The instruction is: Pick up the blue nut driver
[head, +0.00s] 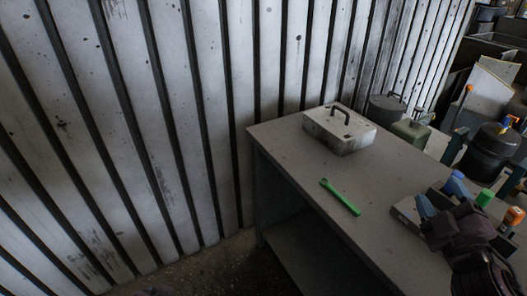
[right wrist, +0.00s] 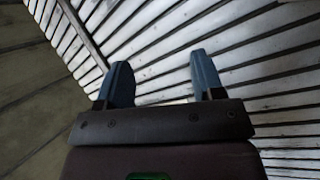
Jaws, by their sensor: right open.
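The blue nut driver (head: 456,179) shows as a blue handle at the right of the head view, in a row with a green and an orange handle. Its lower part is hidden behind my right gripper (head: 438,203), whose blue-grey fingers are beside or in front of it; I cannot tell whether they touch. In the right wrist view my right gripper (right wrist: 165,82) is open, with two fingers apart and nothing between them. The nut driver does not show in that view.
The handles, green (head: 485,197) and orange (head: 513,216), rise from a dark holder on the grey table (head: 290,150). A green tool (head: 340,197) lies mid-table. A metal box with a handle (head: 339,131) stands at the back. A ribbed wall (head: 170,110) is behind.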

